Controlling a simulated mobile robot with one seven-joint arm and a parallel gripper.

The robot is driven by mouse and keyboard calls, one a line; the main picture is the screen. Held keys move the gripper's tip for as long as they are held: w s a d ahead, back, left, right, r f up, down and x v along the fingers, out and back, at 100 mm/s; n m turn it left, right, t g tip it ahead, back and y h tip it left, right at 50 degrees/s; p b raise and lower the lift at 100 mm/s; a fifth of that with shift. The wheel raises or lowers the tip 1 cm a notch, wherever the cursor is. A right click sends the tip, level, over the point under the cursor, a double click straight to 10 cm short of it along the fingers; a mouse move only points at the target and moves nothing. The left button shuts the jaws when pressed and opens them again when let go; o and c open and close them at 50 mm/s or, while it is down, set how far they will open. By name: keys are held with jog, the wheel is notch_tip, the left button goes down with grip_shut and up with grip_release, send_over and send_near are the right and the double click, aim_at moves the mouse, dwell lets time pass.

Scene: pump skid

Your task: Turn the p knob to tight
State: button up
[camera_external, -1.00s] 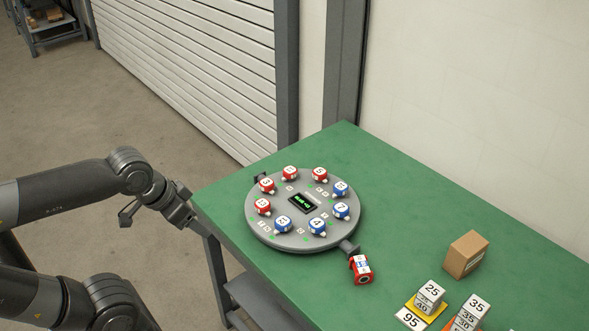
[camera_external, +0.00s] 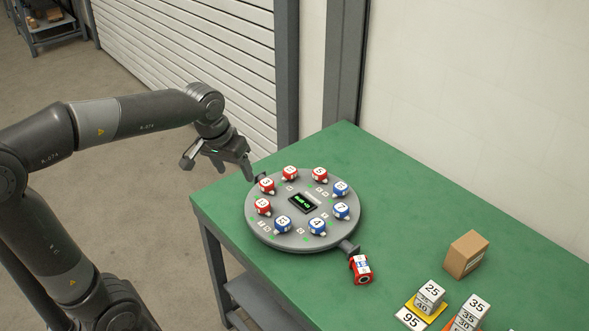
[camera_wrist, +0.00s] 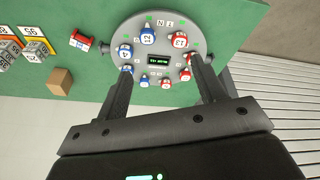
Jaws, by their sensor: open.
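A round grey panel (camera_external: 262,232) on the green table carries a ring of several red and blue numbered knobs around a dark display (camera_external: 303,203) with green text. The panel also shows in the wrist view (camera_wrist: 158,22). I cannot read which knob is marked p, nor any tight mark. A red block with a blue-and-white label (camera_external: 361,269) sits at the end of a short grey stub on the panel's near right side. My gripper (camera_external: 219,172) is open and empty, above and left of the panel. In the wrist view its fingers hide parts of the panel's edge.
A brown box (camera_external: 463,254) stands on the table to the right. Stacked numbered blocks (camera_external: 431,293) stand near the front right. A wall and a white shutter (camera_external: 190,60) lie behind.

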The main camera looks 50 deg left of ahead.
jog(key=w+a+f+n+g, duration=0.1)
jog(key=w+a+f+n, duration=0.1)
jog(key=w+a, duration=0.3)
jog(key=w+a+f+n+g, duration=0.1)
jog(key=w+a+f+n, duration=0.15)
jog(key=w, duration=0.45)
jog(key=n+g, duration=0.1)
jog(key=n, duration=0.1)
send_over(266, 182)
notch_tip(266, 182, down, 8)
notch_tip(266, 182, down, 10)
jog(key=shift+f, duration=0.25)
jog(key=shift+c, duration=0.4)
jog(key=c, duration=0.9)
